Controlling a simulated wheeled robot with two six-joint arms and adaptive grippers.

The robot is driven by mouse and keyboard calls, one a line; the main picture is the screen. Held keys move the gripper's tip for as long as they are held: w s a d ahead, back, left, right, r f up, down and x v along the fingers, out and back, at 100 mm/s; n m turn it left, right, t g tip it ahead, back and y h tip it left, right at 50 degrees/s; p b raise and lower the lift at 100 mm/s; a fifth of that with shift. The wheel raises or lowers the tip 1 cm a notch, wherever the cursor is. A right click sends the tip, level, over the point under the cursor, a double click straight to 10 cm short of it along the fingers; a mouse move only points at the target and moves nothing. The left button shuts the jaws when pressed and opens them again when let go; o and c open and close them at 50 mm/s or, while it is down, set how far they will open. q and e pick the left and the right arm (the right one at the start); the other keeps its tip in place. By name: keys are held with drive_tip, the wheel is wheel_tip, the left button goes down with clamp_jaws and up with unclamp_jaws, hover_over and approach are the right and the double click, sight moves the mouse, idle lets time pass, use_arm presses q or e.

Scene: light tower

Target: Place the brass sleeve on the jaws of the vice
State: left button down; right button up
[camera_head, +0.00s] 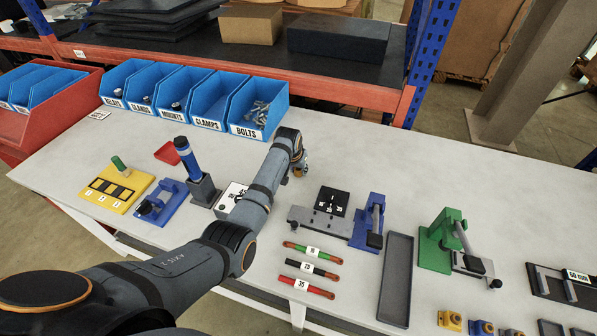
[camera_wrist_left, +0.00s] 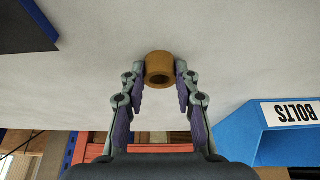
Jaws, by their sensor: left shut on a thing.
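The brass sleeve (camera_wrist_left: 159,68) is a short hollow ring held between the fingertips of my left gripper (camera_wrist_left: 162,74) in the left wrist view. In the head view my left gripper (camera_head: 299,168) is over the table, right of the blue bins, and the sleeve is mostly hidden there. A blue fixture with a dark knob (camera_head: 163,203) stands at the left of the table and looks like a small vice. Another blue fixture (camera_head: 369,224) with a grey lever stands right of centre; I cannot tell for certain which is the vice. My right gripper is not in view.
Blue bins (camera_head: 205,101) line the back edge, including the bolts bin (camera_wrist_left: 262,131). A dark-blue cylinder (camera_head: 187,158) stands upright in a holder. A green press (camera_head: 440,240) and an empty grey tray (camera_head: 396,278) are to the right. Clear table lies behind them.

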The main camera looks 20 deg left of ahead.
use_arm(q)
drive_tip(key=shift+r, duration=0.3)
wheel_tip(320, 180, up, 3)
drive_tip(key=shift+f+b, duration=0.1)
drive_tip(key=shift+b, duration=0.4)
drive_tip(key=s+a+r, duration=0.2)
drive_tip(key=s+r, duration=0.3)
drive_tip(key=s, duration=0.1)
drive_tip(key=s+a+r+b, duration=0.1)
drive_tip(key=s+a+r, duration=0.1)
drive_tip(key=s+r, duration=0.2)
drive_tip(key=s, duration=0.3)
drive_tip(key=shift+a+r, duration=0.35)
drive_tip(key=shift+a, duration=0.05)
